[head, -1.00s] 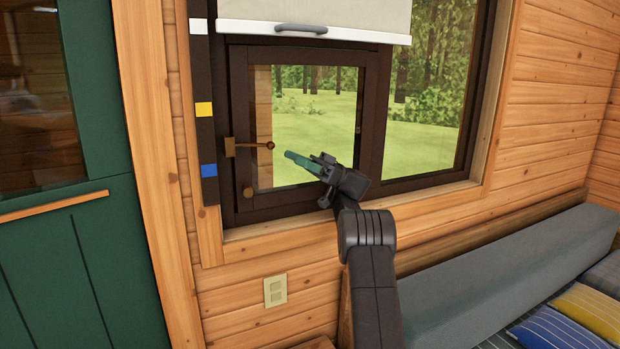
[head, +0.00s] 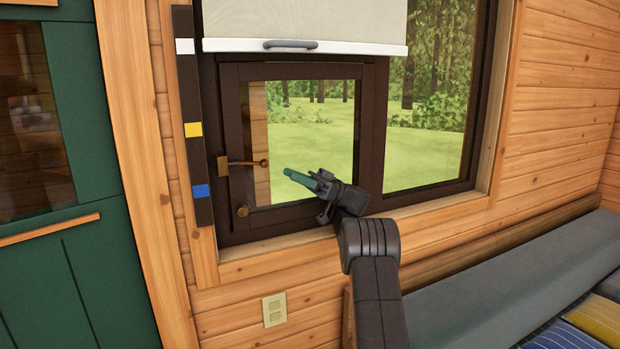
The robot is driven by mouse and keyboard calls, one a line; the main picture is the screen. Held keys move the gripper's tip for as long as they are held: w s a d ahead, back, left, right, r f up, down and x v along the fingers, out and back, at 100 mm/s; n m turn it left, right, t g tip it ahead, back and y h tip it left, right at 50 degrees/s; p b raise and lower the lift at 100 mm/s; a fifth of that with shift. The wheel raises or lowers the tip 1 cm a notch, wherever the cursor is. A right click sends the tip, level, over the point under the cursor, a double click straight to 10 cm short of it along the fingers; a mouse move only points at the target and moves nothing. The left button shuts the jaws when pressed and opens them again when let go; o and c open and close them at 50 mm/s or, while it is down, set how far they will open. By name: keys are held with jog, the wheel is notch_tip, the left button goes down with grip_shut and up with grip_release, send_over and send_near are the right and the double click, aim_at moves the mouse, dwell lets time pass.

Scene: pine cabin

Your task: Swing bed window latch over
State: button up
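The bed window latch (head: 243,162) is a brass arm on a plate at the left side of the small dark-framed window sash (head: 232,110). The arm lies about level and ends in a round knob (head: 264,163) over the sash. My gripper (head: 292,176), with green fingers, is in front of the glass, to the right of and slightly below the latch knob. It appears apart from the latch. The fingers look close together with nothing seen between them, but the gap is hard to make out from this angle.
A round brass knob (head: 241,210) sits low on the sash. A roller blind (head: 310,22) with a grey handle hangs above. A dark strip (head: 193,110) with white, yellow and blue patches is at left. A grey cushion (head: 480,285) lies below right.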

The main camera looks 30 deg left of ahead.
jog(key=p+x, duration=0.2)
jog(key=x, duration=0.1)
jog(key=r+p+x, duration=0.1)
jog(key=x, duration=0.1)
jog(key=shift+w+a+r, duration=0.1)
jog(key=shift+w, duration=0.1)
jog(key=shift+s+a, duration=0.6)
jog(key=shift+s, duration=0.25)
jog(key=shift+c, duration=0.4)
jog(key=shift+s, duration=0.1)
jog(key=c, duration=0.4)
jog(key=o, duration=0.9)
jog(key=shift+s+a, duration=0.1)
jog(key=shift+c, duration=0.2)
jog(key=shift+f+b, duration=0.3)
jog(key=shift+f, duration=0.25)
jog(key=r+b+v, duration=0.1)
jog(key=b+v, duration=0.3)
jog(key=v, duration=0.8)
jog(key=shift+w+d+r, duration=0.2)
jog(key=shift+d, duration=0.1)
